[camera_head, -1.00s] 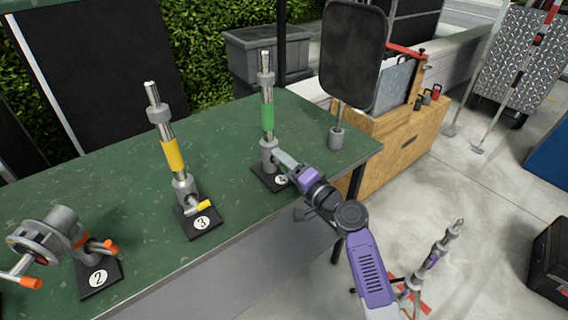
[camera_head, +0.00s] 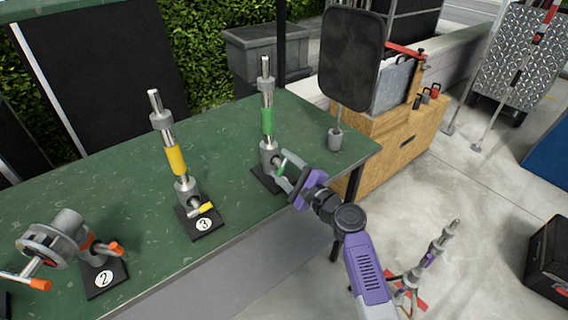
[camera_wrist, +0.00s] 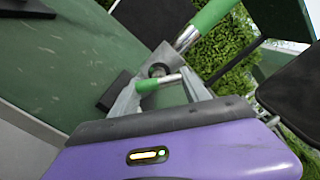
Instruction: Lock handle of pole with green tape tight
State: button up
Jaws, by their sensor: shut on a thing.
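The pole with green tape (camera_head: 267,120) stands upright on a black base at the back right of the green table. Its lower end and green tape (camera_wrist: 208,18) also show in the wrist view. The handle (camera_wrist: 148,85) is a short metal bar with a green grip, sticking out from the pole's grey collar (camera_wrist: 160,70). My gripper (camera_head: 284,166) is at the collar from the front right, its fingers on either side of the handle. In the wrist view my gripper (camera_wrist: 160,84) is shut on the handle, which lies across between the fingers.
A yellow-taped pole (camera_head: 175,160) stands on base 3 to the left, and a grey clamp with orange handles (camera_head: 65,235) on base 2. A dark flat panel (camera_head: 351,60) on a stem stands close right of the green-taped pole. The table (camera_head: 100,165) is bare between the bases.

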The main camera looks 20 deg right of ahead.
jog(key=m+p, duration=0.2)
jog(key=m, duration=0.2)
jog(key=shift+m, duration=0.3)
jog(key=m+p, duration=0.1)
jog(key=m, duration=0.3)
jog(key=shift+a+f+p, duration=0.1)
jog(key=shift+f+p, duration=0.05)
jog(key=shift+p, duration=0.2)
jog(key=shift+m, duration=0.3)
jog(key=o, duration=1.4)
jog(key=shift+s, duration=0.15)
jog(key=v, duration=0.7)
jog(key=shift+s, duration=0.25)
